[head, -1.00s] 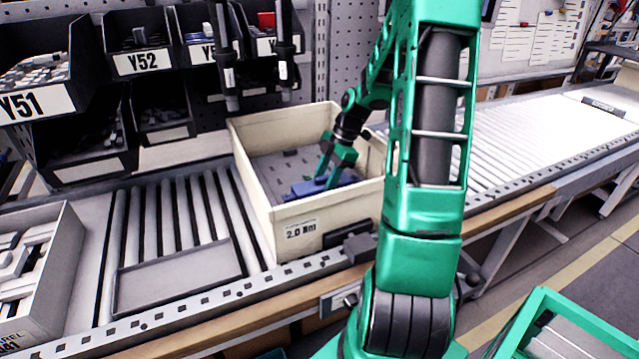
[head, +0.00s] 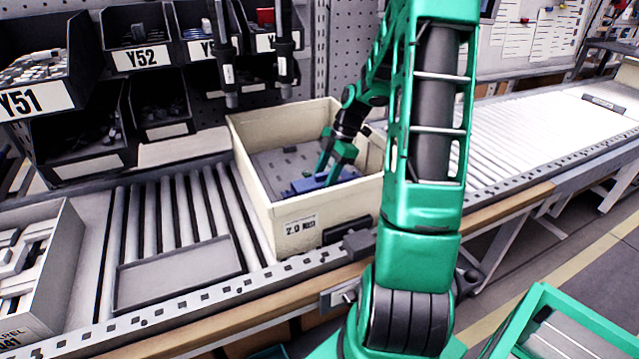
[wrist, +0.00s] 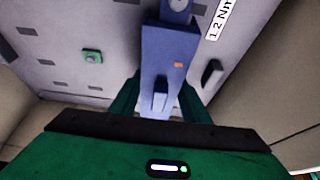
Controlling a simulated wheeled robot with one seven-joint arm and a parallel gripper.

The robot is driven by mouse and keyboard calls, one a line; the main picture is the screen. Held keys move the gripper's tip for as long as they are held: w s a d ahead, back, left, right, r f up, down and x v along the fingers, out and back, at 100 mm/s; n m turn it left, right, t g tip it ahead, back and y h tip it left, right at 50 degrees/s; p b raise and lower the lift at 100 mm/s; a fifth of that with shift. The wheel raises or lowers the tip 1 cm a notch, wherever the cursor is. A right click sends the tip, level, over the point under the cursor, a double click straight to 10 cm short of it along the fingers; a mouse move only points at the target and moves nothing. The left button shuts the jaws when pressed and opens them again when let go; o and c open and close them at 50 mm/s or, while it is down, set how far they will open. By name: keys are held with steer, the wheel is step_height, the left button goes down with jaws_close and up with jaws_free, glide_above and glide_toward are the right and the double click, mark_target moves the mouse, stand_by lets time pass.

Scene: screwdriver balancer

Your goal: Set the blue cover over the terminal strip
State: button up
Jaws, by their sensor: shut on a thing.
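The blue cover (head: 309,184) is inside the cream box, low over the grey panel (head: 272,165) near the box's front wall. In the wrist view the long blue cover (wrist: 165,50) has a raised grip in its middle and a small orange mark. My gripper (head: 328,172) reaches down into the box and is shut on the cover; its green fingers (wrist: 160,98) stand on either side of the grip. I cannot make out the terminal strip, and I cannot tell whether the cover touches the panel.
The cream box (head: 252,185) has high walls close around my gripper. The panel carries a small green part (wrist: 92,56) and a dark block (wrist: 212,73). Two dark hanging tools (head: 285,70) are behind the box. A grey tray (head: 178,274) lies to its left.

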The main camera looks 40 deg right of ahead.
steer(key=shift+f, duration=0.45)
stand_by(0.6)
steer(key=o, duration=1.3)
steer(key=shift+c, duration=0.2)
steer(key=v, duration=1)
steer(key=shift+d+r, duration=0.15)
steer(key=shift+r, duration=0.15)
